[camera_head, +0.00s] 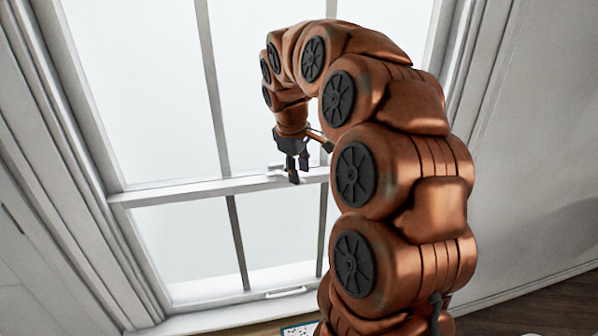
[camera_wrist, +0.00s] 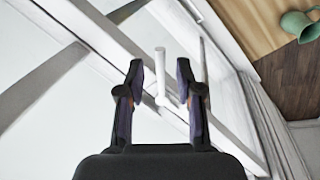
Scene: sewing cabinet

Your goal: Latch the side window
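The side window (camera_head: 160,191) is a white-framed window with several panes and a horizontal middle rail. It also shows in the wrist view (camera_wrist: 112,38). A small white latch lever (camera_wrist: 160,76) stands out at this rail, and its part in the head view is mostly hidden by my gripper. My gripper (camera_head: 298,171) is at the rail, pointing down. In the wrist view my gripper (camera_wrist: 160,92) is open, with one dark finger on each side of the lever. I see gaps between the fingers and the lever; whether the lever lies at fingertip depth I cannot tell.
A white pull handle (camera_head: 286,292) is on the window's bottom rail. In the wrist view, a wooden surface (camera_wrist: 255,22) holds a green jug (camera_wrist: 299,24) at the top right. Brown floor (camera_head: 545,308) and a pale wall lie to the right.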

